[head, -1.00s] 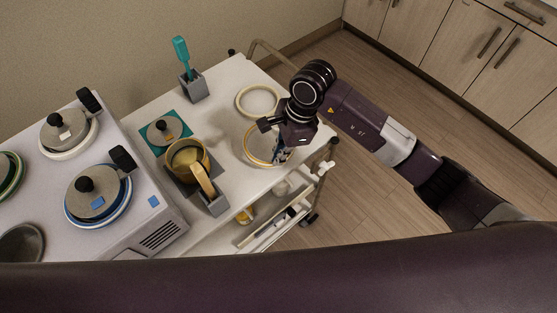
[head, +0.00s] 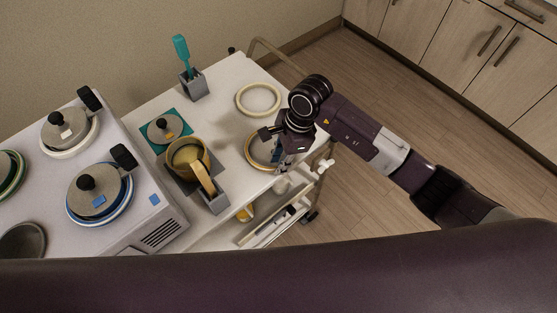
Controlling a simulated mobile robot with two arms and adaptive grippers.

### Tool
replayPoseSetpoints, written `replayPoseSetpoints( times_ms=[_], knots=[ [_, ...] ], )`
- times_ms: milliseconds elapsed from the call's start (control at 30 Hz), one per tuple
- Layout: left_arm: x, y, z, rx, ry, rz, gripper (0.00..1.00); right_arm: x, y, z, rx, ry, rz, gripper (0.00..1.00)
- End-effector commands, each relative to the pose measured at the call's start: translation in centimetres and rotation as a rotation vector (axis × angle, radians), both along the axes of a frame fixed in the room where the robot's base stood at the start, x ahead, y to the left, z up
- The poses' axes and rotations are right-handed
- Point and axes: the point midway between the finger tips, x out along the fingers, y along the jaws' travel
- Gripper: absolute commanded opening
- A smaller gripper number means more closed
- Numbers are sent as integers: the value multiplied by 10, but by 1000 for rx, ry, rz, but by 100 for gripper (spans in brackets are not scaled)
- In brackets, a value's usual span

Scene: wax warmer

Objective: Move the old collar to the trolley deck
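A yellow-brown stained ring (head: 249,153), which looks like the old collar, is at the right part of the white trolley deck (head: 226,115). It appears to lie flat on the deck. My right gripper (head: 281,158) points down at the ring's right side and hides that part of it. Its fingertips are small and dark here, so I cannot tell whether they grip the rim or are apart. A cleaner cream ring (head: 242,108) lies behind it on the deck. My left gripper is not in view.
A golden pot (head: 187,158) with a handle, a lid on a teal mat (head: 146,131) and a grey holder with a teal spatula (head: 181,50) stand on the deck. The warmer (head: 143,213) with lidded wells is at left. Open floor lies right.

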Motion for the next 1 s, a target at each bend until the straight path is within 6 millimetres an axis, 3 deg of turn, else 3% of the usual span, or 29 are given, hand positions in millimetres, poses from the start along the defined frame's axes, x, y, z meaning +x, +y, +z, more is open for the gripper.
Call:
replayPoseSetpoints(
  times_ms=[233,700,1000],
  knots=[
    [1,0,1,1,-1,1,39,2,-2,9,1,-4,-1,22],
    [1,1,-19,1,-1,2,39,3,-25,99,0,-4,-1,22],
    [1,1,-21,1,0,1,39,2,-30,119,1,0,-1,22]
  ],
)
